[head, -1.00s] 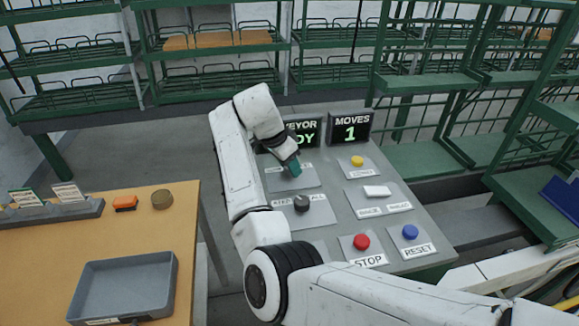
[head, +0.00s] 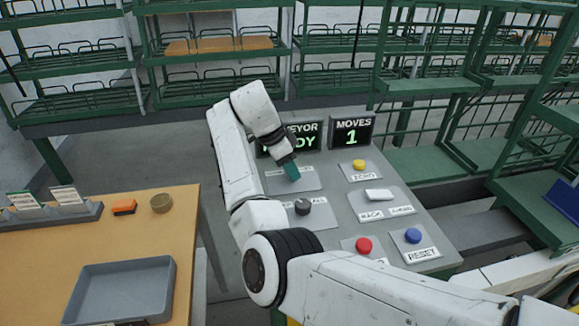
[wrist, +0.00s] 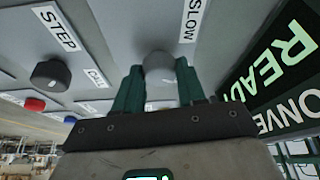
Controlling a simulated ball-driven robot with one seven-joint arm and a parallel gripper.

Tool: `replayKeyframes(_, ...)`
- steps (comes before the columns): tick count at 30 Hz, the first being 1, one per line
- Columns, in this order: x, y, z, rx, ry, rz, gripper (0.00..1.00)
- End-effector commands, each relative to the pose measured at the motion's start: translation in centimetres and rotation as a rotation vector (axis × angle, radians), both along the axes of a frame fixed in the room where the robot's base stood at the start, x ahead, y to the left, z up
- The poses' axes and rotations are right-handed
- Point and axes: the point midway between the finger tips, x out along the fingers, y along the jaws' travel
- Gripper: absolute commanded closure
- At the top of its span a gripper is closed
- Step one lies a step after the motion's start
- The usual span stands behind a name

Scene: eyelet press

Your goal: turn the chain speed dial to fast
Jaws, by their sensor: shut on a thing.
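The chain speed dial is a grey round knob (wrist: 158,65) on the sloped grey panel, with a SLOW label (wrist: 192,18) beside it in the wrist view. My gripper (wrist: 160,72) has its two green fingers on either side of the knob and is shut on it. In the head view my gripper (head: 291,171) reaches down to the plate (head: 313,181) at the panel's upper left, and it hides the knob there. The FAST label cannot be made out, and I cannot tell where the knob points.
A yellow button (head: 359,165), a white rocker (head: 378,195), a red button (head: 364,245) and a blue button (head: 412,236) are to the right. The MOVES display (head: 350,132) reads 1. A wooden table (head: 40,255) stands left.

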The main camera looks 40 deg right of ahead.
Motion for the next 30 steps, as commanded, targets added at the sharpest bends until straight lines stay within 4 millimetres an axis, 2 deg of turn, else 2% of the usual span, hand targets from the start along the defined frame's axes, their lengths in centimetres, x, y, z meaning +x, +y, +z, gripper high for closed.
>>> replayKeyframes(2,0.1,0.0,0.1,0.0,-0.003,0.0,0.91)
replayKeyframes(3,0.1,0.0,0.1,0.0,-0.003,0.0,0.56)
replayKeyframes(10,0.0,0.0,0.0,-0.001,-0.002,0.001,0.35)
replayKeyframes(20,0.2,0.2,0.5,-0.001,-0.003,0.001,0.35)
replayKeyframes(23,0.4,0.6,1.6,-0.002,-0.004,0.002,0.35)
replayKeyframes(30,1.2,2.3,5.8,-0.001,-0.005,0.002,0.35)
